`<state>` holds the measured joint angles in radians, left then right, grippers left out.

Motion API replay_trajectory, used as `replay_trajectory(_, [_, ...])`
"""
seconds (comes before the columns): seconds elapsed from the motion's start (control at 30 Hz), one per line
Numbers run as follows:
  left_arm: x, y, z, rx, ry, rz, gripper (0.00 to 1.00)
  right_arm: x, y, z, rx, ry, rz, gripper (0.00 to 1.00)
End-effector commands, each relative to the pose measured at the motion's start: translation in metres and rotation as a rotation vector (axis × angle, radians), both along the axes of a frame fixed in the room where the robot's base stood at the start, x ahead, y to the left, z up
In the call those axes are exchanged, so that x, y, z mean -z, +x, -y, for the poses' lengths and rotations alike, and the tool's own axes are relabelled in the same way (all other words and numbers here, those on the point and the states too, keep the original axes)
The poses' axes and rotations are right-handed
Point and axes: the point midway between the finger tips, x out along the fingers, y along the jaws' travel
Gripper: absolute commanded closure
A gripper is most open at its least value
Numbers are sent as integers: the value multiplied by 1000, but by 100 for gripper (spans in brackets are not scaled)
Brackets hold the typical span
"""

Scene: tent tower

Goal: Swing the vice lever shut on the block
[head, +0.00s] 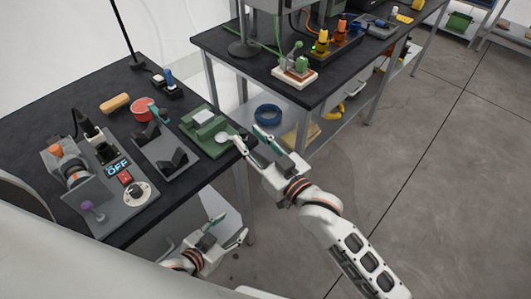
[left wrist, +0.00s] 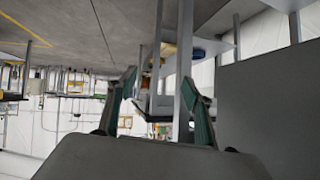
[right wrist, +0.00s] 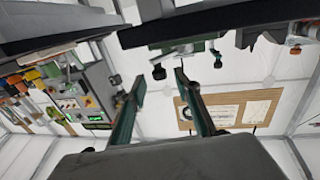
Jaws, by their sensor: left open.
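The green vice (head: 213,143) sits at the right end of the left bench, with a pale block (head: 203,116) on it. A pale round piece (head: 224,137) lies at the vice's right side; I cannot tell whether it belongs to the lever. My right gripper (head: 247,134) is open and empty just right of the vice, one finger close to that piece; contact is unclear. The right wrist view shows its fingers (right wrist: 159,77) apart below green and grey parts under the bench edge. My left gripper (head: 233,226) is open and empty, low in front of the bench; its spread fingers show in the left wrist view (left wrist: 159,80).
On the left bench (head: 40,113) are a grey cradle (head: 155,148), a red round container (head: 142,108), a tan handle (head: 115,103) and a control panel (head: 122,205) reading OFF. A second bench (head: 232,43) stands behind right, with a blue ring (head: 268,114) on its lower shelf.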

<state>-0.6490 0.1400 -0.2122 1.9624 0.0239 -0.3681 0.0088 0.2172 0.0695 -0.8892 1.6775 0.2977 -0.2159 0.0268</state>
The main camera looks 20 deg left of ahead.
Motion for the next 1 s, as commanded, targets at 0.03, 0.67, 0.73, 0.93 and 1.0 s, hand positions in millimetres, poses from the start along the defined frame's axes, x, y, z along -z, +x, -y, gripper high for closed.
replay_trajectory(0.03, [0, 0, 0, 0, 0, 0, 49, 2, -7, 10, 1, -2, -2, 67])
replay_trajectory(0.67, [0, 0, 0, -1, -1, 0, 49, 0, -51, 67, 0, -1, -1, 67])
replay_trajectory(0.73, [0, 0, 0, -1, -1, 0, 49, 0, -51, 67, 0, -1, -1, 67])
replay_trajectory(0.93, [-2, 3, 2, -5, -13, 9, 75, 1, -51, 67, 2, -1, -1, 67])
replay_trajectory(1.0, [-8, 13, 6, -18, -52, 34, 93, 4, -50, 70, 9, -1, -2, 67])
